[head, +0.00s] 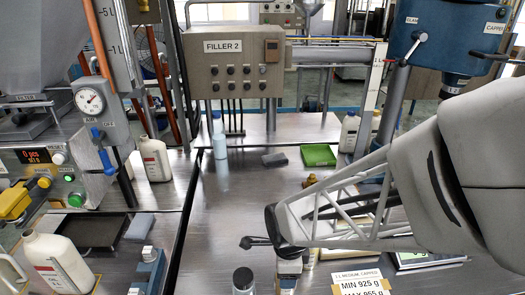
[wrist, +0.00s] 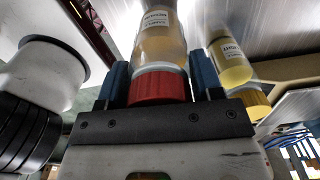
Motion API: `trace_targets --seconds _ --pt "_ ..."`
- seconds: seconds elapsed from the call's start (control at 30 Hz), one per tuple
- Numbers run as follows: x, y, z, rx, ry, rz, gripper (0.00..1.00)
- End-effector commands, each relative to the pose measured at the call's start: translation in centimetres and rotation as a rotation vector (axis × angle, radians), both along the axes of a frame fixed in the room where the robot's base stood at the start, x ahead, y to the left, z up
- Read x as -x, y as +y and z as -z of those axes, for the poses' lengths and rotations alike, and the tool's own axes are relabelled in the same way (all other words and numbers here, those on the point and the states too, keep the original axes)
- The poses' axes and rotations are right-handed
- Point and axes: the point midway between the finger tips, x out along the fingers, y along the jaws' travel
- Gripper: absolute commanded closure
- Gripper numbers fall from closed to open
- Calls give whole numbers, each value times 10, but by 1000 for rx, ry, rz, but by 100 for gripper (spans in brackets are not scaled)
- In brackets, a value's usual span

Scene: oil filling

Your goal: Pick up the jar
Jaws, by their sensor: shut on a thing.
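In the wrist view a jar (wrist: 158,88) with a red lid, a clear body and a white label holds amber liquid. My gripper (wrist: 161,76) is shut on it, with one blue finger on each side of the lid. A second jar (wrist: 233,65) with a yellow lid and amber contents is just right of the right finger, outside the grip. In the head view my arm comes in from the right, and its end hides most of the grip and the held jar.
A sign (head: 360,285) reading MIN 925 g stands at the front. A dark-topped cylinder (head: 243,280) is at the front edge. The middle-left of the metal table (head: 222,205) is clear.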

Motion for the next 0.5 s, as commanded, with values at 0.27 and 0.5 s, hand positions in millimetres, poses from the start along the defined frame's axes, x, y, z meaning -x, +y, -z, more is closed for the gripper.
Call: trace_targets --seconds 0.27,0.5 --pt "27 -6 -13 0 -1 0 82" --pt "64 -15 -16 -1 -2 0 82"
